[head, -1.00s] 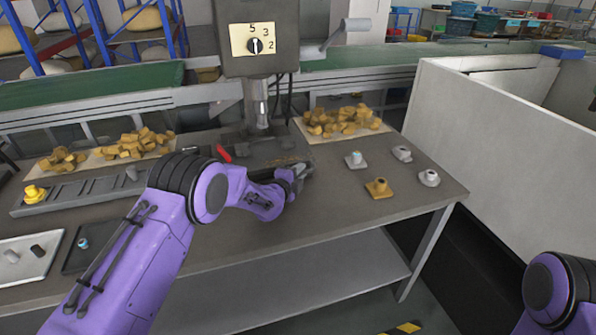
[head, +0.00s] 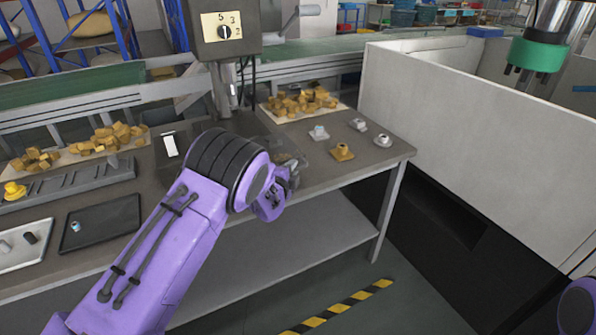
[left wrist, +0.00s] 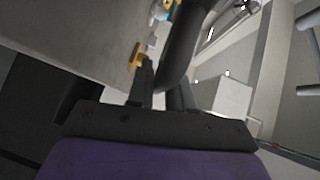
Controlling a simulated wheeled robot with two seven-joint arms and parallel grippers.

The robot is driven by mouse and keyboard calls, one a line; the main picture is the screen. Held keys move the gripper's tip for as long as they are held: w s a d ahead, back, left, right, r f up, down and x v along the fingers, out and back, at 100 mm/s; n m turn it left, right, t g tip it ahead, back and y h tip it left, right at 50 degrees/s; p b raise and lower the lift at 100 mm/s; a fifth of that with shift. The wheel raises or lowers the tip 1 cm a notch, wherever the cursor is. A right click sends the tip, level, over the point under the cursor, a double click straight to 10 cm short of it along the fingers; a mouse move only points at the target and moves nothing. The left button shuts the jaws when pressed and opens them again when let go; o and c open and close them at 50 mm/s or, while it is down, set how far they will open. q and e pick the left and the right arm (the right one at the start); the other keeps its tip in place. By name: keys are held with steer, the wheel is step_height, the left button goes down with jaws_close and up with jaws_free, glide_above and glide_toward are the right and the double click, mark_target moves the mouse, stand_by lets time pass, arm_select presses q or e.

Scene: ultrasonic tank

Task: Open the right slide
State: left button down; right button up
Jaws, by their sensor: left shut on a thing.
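My left arm reaches across the bench (head: 330,182). Its gripper (head: 291,172) is by the front edge, in front of the drill-press-like machine (head: 224,32), whose dial is on its front. I cannot pick out a right slide for sure. Only a purple piece of my right arm shows at lower right; its gripper is out of view.
Gold pieces (head: 300,102) lie on a sheet at the back. A brass block (head: 341,152) and several grey ones stand to the right of my gripper. A white partition wall (head: 450,105) rises beyond. A green-collared machine (head: 537,55) hangs at upper right. Floor in front is clear.

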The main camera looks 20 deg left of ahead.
arm_select(q)
steer(key=shift+a, duration=0.2)
steer(key=c, duration=1.1)
jaws_free()
steer(key=shift+w, duration=0.1)
steer(key=s, duration=0.3)
steer(key=s+r+b, duration=0.1)
steer(key=s, duration=0.3)
steer(key=s+d+b, duration=0.1)
steer(key=s, duration=0.2)
steer(key=shift+s+r, duration=0.25)
steer(key=shift+r, duration=0.05)
